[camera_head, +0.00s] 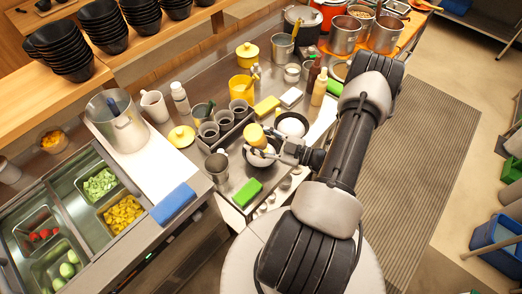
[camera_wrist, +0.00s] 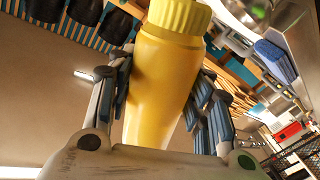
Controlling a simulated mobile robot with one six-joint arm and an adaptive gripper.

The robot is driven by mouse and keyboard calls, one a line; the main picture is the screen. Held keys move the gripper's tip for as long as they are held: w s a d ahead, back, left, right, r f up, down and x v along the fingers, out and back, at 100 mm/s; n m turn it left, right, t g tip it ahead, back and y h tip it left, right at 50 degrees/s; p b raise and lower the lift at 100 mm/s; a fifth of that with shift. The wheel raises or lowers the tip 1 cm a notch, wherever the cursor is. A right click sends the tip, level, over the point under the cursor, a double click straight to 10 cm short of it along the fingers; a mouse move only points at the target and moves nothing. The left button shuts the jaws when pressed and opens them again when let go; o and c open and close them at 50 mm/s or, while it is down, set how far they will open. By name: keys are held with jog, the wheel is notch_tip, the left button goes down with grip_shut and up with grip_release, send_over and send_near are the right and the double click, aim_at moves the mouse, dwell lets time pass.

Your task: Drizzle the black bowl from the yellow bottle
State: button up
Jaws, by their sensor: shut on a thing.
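My gripper (camera_head: 276,146) is shut on the yellow bottle (camera_head: 256,136), held above the steel counter. The bottle is tilted well over, with its cap end pointing left, away from my arm. In the wrist view the yellow bottle (camera_wrist: 165,75) fills the middle, with the fingers of my gripper (camera_wrist: 165,95) on both its sides. A dark-rimmed bowl with pale contents (camera_head: 260,160) is below the bottle, partly covered by it and the gripper. A second dark-rimmed bowl with white contents (camera_head: 293,125) stands behind the gripper. No stream from the bottle can be made out.
A rack of dark cups (camera_head: 224,124) stands left of the bottle. A green block (camera_head: 246,192) lies near the front edge. A yellow pot (camera_head: 242,88) and squeeze bottles (camera_head: 319,90) stand behind. Topping trays (camera_head: 92,205) are at left.

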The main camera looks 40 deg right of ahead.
dwell(0.3)
jog(key=shift+r+p, duration=1.1)
jog(key=shift+r, duration=0.25)
jog(key=shift+f, duration=0.1)
